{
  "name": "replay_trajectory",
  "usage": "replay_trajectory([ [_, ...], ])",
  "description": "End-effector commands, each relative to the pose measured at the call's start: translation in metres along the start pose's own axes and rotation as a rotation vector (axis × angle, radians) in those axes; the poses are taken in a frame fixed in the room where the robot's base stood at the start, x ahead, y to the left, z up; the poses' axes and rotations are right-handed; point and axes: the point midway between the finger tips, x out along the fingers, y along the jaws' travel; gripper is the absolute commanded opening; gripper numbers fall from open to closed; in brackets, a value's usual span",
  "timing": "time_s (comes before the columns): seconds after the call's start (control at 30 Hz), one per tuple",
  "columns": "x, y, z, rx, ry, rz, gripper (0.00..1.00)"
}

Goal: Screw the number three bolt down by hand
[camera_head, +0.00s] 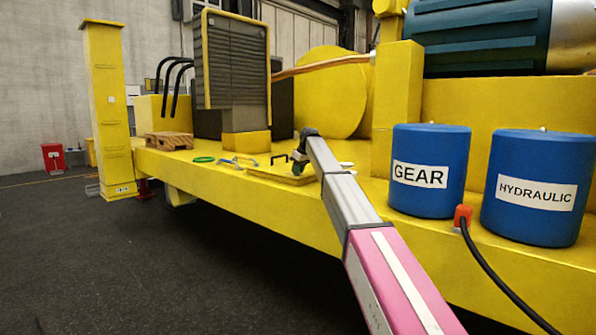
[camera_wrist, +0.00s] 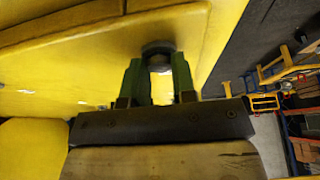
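My gripper (camera_head: 300,160) is at the far end of my arm, low over the yellow deck (camera_head: 270,207) in the head view. In the wrist view, its two green fingers (camera_wrist: 158,68) stand a small gap apart. A dark round bolt head (camera_wrist: 158,46) sits at the fingertips, against a yellow surface. The fingers flank it and overlap its edges; I cannot tell whether they press on it. No number shows on this bolt, and its shank is not clear. A yellow plate (camera_head: 275,174) lies on the deck beneath my gripper.
Blue GEAR (camera_head: 427,195) and HYDRAULIC (camera_head: 535,205) drums stand at right on the deck. A wooden block (camera_head: 168,140), a green ring (camera_head: 203,159) and small tools (camera_head: 238,162) lie left of my gripper. A tall yellow post (camera_head: 108,110) stands at far left. The floor in front is clear.

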Motion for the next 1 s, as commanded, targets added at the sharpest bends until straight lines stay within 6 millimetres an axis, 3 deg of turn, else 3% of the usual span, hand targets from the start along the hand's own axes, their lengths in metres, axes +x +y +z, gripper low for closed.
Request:
replay_trajectory([
  [0.47,0.0003,-0.0021,0.0003,0.109,0.0,0.044,0.02],
  [1.0,0.0006,-0.0046,-0.0014,0.553,0.0,0.23,0.02],
])
